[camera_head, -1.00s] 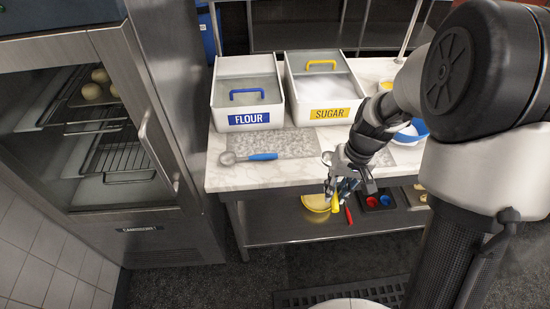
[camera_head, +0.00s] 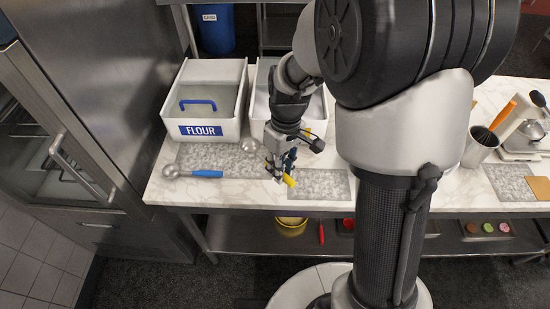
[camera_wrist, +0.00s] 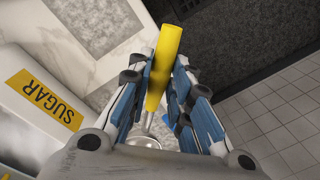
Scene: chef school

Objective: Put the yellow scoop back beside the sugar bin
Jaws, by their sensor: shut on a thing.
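My gripper (camera_head: 280,172) is shut on the yellow scoop (camera_head: 289,181) by its handle and holds it over the front part of the counter. The wrist view shows the yellow handle (camera_wrist: 164,65) between the blue-padded fingers (camera_wrist: 160,95), with part of a metal bowl below it. The sugar bin (camera_wrist: 35,105), white with a yellow SUGAR label, is at the left in the wrist view. In the head view my arm covers much of the sugar bin (camera_head: 264,88), right of the flour bin. A grey mat (camera_head: 320,184) lies on the counter right of my gripper.
The flour bin (camera_head: 205,105) stands at the back left. A blue-handled scoop (camera_head: 205,173) lies on a grey mat (camera_head: 225,157) before it. A utensil holder (camera_head: 479,148) and a scale (camera_head: 525,140) stand at the right. A steel cabinet (camera_head: 95,90) is at the left.

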